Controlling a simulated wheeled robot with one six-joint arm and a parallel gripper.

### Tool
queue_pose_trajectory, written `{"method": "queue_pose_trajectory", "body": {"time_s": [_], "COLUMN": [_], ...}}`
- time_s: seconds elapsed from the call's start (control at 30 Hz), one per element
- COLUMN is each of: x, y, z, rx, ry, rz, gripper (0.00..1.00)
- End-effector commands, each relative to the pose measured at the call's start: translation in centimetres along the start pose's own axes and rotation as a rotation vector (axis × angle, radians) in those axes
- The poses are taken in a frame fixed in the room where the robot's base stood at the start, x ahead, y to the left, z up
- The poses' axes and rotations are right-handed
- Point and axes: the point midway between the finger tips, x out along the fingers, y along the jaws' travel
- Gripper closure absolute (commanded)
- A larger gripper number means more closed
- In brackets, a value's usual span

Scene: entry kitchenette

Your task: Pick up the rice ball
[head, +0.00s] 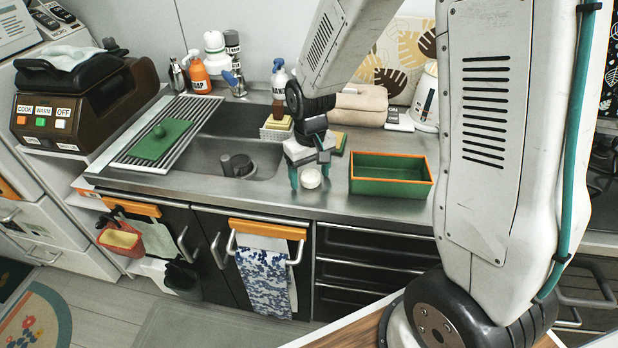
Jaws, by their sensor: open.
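A small round white thing, which looks like the rice ball (311,178), is on the steel counter near its front edge, right of the sink. My gripper (310,184) reaches down over it from above. Its two teal fingers are open and stand apart, one to the left and one to the right of the rice ball. I cannot tell whether the fingers touch it. The gripper body hides the counter just behind it.
A green tray with an orange rim (391,157) stands just right of the gripper. The sink (215,155) is to the left, with a green board (160,142) on a rack. Sponges (277,122), bottles (200,74) and folded towels (358,104) stand behind.

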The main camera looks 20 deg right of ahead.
Motion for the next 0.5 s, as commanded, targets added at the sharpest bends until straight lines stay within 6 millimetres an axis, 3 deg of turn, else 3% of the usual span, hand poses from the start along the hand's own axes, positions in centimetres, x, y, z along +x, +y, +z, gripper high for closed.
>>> {"method": "queue_pose_trajectory", "body": {"time_s": [0.17, 0.4, 0.5], "x": [-0.02, -0.04, -0.05], "y": [0.03, 0.02, 0.02], "z": [0.0, -0.01, -0.02], "rx": [0.0, 0.0, 0.0], "ry": [0.0, 0.0, 0.0], "rz": [0.0, 0.0, 0.0], "gripper": [0.29, 0.96, 0.96]}}
